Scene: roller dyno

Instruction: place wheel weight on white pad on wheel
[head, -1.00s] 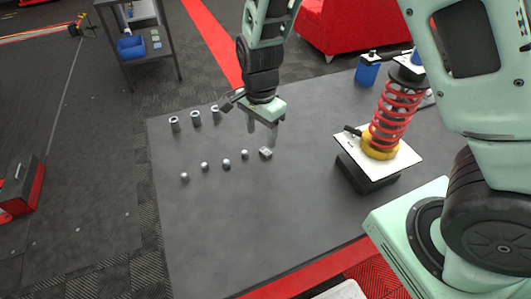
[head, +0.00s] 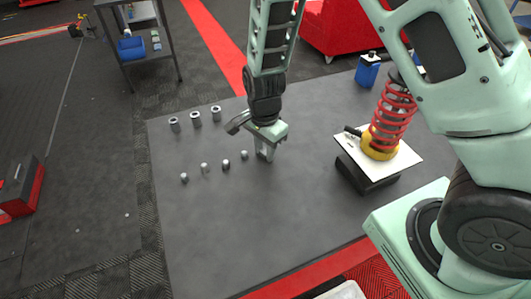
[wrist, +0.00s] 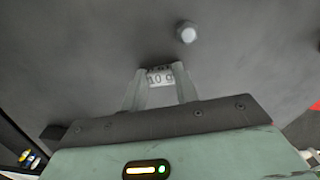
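The wheel weight is a small grey block marked "10 g" (wrist: 160,77); in the head view it is mostly hidden between the fingertips. My gripper (head: 265,154) points down at the dark table, with its fingers closed in on the block's two sides. In the wrist view the fingertips (wrist: 161,80) flank the block and appear to touch it. The block is at or very near the tabletop. I cannot make out a wheel with a white pad in these frames.
The dark table (head: 230,230) holds several small round nuts (head: 226,164) left of my gripper and several grey cylinders (head: 195,118) behind them. A red spring (head: 392,115) stands on a white plate (head: 405,160) to the right. A blue bottle (head: 367,70) is behind. The front left is clear.

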